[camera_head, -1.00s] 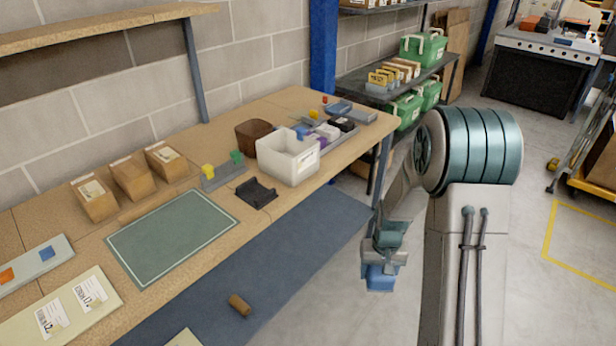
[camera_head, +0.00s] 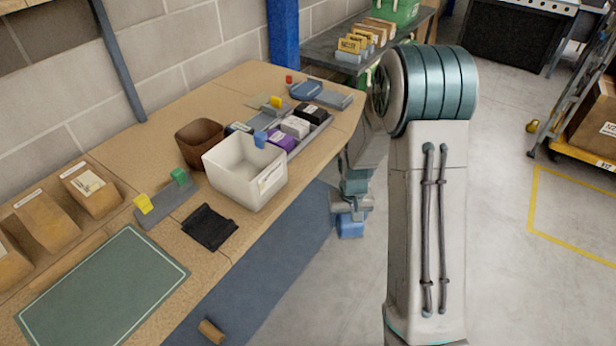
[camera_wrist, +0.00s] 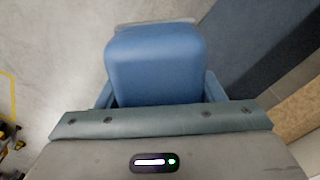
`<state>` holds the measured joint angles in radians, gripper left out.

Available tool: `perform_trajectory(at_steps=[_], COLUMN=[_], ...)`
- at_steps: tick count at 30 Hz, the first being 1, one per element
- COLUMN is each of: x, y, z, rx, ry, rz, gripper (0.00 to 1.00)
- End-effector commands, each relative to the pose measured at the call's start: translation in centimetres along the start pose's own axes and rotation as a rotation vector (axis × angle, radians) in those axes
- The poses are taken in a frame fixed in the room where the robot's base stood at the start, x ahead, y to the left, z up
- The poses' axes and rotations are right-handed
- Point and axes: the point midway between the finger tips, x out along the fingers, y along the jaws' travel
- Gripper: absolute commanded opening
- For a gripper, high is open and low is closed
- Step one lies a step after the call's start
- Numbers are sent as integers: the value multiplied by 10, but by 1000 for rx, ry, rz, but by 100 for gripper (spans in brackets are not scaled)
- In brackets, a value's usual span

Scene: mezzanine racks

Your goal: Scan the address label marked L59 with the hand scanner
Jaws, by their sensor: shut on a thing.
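My gripper (camera_head: 352,206) hangs beside the right end of the workbench, over the floor. It is shut on a blue block-shaped thing (camera_head: 350,227), which looks like the hand scanner. The blue body fills the upper middle of the wrist view (camera_wrist: 155,62), between the fingers. Labels show on the white bin (camera_head: 270,178), on the small boxes with yellow fronts (camera_head: 349,45) on the rack and on a carton (camera_head: 608,130) at the far right. Their print is too small to read, so I cannot tell which is L59.
The workbench (camera_head: 330,110) carries the white bin (camera_head: 232,172), a brown basket (camera_head: 200,150), a black holder (camera_head: 209,227), a green mat (camera_head: 100,290) and brown packages (camera_head: 90,190). A blue post (camera_head: 284,40) stands behind. Clear floor lies to the right, with a yellow trolley (camera_head: 582,148).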

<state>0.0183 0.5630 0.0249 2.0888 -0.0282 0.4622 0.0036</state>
Motion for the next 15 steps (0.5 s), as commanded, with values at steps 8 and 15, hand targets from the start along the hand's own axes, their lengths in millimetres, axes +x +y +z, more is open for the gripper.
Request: perform_trajectory(at_steps=[8, 15], x=[30, 23], y=[18, -2], z=[-39, -64], rx=[-154, -306], ry=[308, 658], rz=[-31, -116], gripper=[31, 31])
